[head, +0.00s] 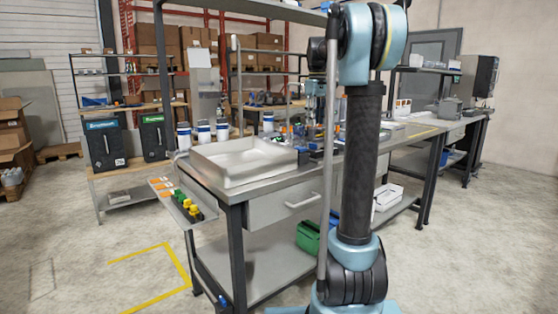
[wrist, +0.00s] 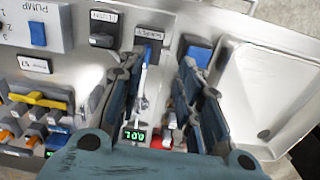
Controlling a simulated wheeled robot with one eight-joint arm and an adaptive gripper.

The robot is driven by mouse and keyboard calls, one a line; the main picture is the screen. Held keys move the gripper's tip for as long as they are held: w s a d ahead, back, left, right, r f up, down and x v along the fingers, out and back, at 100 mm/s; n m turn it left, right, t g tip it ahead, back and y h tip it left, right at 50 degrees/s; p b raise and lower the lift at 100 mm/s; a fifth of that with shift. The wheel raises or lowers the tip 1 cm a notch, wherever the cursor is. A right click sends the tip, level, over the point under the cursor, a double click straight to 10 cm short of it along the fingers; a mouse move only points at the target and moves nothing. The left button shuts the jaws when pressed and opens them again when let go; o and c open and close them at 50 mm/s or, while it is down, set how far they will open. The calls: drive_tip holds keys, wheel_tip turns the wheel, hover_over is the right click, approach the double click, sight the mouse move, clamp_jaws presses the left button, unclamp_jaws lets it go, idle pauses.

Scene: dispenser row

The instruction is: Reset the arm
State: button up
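My gripper (wrist: 162,62) shows in the wrist view with its two dark blue fingers spread apart and nothing held between them. It hangs over a grey panel with labelled switches. A small green-lit display (wrist: 134,135) and a red part (wrist: 162,140) show between and below the fingers. My arm (head: 362,160) stands upright on the right of the middle in the head view, in front of the workbench (head: 290,190). My gripper cannot be made out in the head view.
A white tray (head: 240,163) sits on the bench's near left. In the wrist view, a white tray (wrist: 265,95) lies right of the fingers, and a box marked PUMP (wrist: 38,25) is at upper left. Open floor (head: 90,245) lies left of the bench.

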drive_tip(key=s+f+m+t, duration=0.1)
drive_tip(key=s+f+m, duration=0.2)
drive_tip(key=s+f, duration=1.3)
drive_tip(key=s+a+f+m+t, duration=0.1)
drive_tip(key=s+f+m, duration=0.2)
drive_tip(key=s+f, duration=1.3)
drive_tip(key=s, duration=0.7)
drive_tip(key=shift+s+a+f+m, duration=0.2)
drive_tip(key=shift+s+m, duration=0.1)
drive_tip(key=shift+s, duration=0.05)
drive_tip(key=shift+w+f, duration=0.2)
drive_tip(key=shift+w, duration=0.25)
